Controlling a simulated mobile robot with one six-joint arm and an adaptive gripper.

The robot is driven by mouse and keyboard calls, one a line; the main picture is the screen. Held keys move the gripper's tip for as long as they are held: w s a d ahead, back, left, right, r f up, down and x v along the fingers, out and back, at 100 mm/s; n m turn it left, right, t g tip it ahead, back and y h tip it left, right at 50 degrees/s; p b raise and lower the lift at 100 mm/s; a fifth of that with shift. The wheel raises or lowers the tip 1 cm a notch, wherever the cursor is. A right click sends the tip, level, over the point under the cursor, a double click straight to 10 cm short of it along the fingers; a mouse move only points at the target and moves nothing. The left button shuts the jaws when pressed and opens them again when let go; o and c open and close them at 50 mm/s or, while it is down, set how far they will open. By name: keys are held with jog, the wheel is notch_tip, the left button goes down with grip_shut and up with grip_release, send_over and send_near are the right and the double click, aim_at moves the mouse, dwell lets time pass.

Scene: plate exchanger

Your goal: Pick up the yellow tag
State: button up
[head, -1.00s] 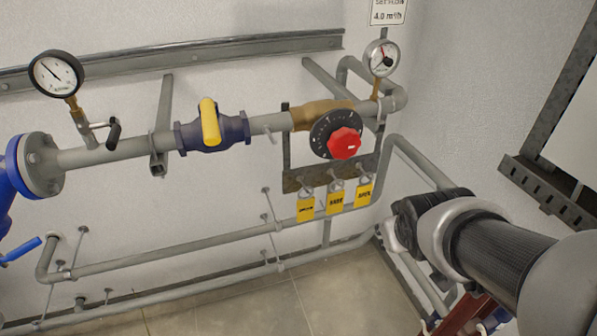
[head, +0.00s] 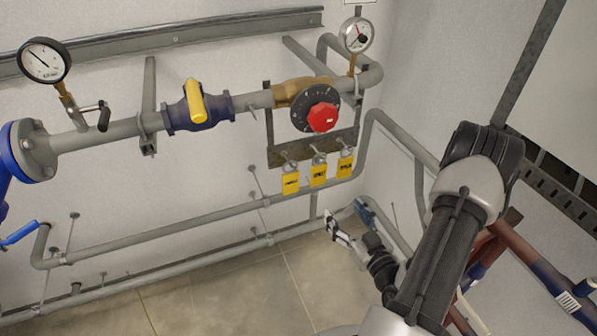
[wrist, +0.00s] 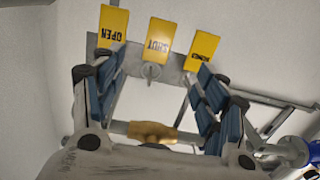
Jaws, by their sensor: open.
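Three yellow tags with black print hang side by side on a grey plate under the brass valve: a left tag (head: 290,183), a middle tag (head: 319,175) and a right tag (head: 345,166). In the wrist view they appear upside down at the top: one reading OPEN (wrist: 113,25), a middle one (wrist: 160,37) apparently reading SHUT, and one with unclear print (wrist: 202,48). My gripper (head: 347,219) is below and right of the tags in the head view. Its blue-padded fingers (wrist: 160,85) are spread wide and empty, with the middle tag appearing between them.
The plate (head: 268,156) sits under the brass valve with a red knob (head: 322,117). Grey pipes (head: 170,228) run below the tags along the wall. A yellow-handled blue valve (head: 196,103) is to the left. A slotted rail (head: 550,182) is on the right wall.

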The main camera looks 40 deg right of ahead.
send_near(319, 176)
jog(key=x, duration=0.5)
jog(key=shift+w+d, duration=0.1)
jog(key=shift+w, duration=0.05)
jog(key=shift+b+x, duration=0.45)
jog(key=shift+x, duration=2.2)
jog(key=shift+c, duration=0.4)
jog(key=c, duration=1)
jog(key=shift+c, duration=0.2)
